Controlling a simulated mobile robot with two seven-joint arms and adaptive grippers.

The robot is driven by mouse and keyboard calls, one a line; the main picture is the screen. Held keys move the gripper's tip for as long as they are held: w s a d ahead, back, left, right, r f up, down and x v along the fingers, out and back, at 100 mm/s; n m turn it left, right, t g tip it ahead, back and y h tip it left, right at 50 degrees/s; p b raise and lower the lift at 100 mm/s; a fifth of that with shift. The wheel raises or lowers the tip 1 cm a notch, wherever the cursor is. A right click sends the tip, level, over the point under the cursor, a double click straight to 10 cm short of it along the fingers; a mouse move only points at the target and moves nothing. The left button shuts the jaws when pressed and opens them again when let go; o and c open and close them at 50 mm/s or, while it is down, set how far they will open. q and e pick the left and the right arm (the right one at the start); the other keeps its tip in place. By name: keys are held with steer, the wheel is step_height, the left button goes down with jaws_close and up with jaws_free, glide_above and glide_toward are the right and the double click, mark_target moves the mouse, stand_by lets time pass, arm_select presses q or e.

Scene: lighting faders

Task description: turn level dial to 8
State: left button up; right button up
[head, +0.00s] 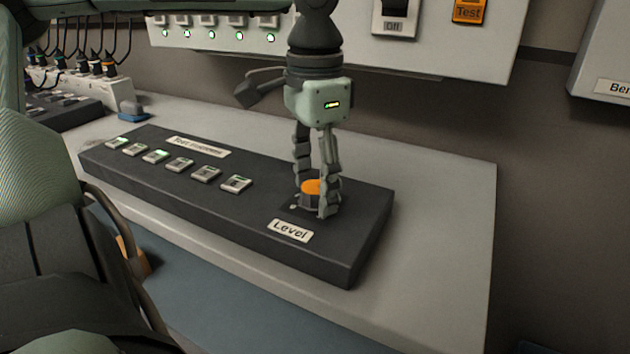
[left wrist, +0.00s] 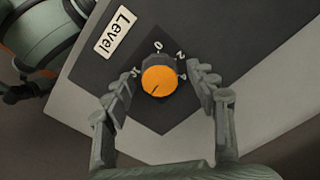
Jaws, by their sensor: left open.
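The level dial is a round orange-topped knob (head: 312,187) on a dark panel (head: 345,235), behind the "Level" label (head: 290,231). My left gripper (head: 318,200) points down with its fingers open on either side of the dial. In the left wrist view the knob (left wrist: 159,80) sits between the two separated fingertips (left wrist: 164,88); I cannot tell whether they touch it. The numerals 0, 2, 4 and 10 show around it. A dark line on its top points toward the picture's lower left, where no numeral is readable. My right gripper is not in view.
A row of several small switches (head: 180,164) runs along the panel left of the dial. The light bench top (head: 440,200) is clear to the right. A wall box with an "Off" switch (head: 394,15) and an orange "Test" button (head: 469,11) hangs behind.

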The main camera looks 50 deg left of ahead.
mark_target(314, 187)
arm_select(q)
step_height(314, 187, up, 12)
stand_by(0.6)
steer(key=shift+s, duration=0.1)
stand_by(0.4)
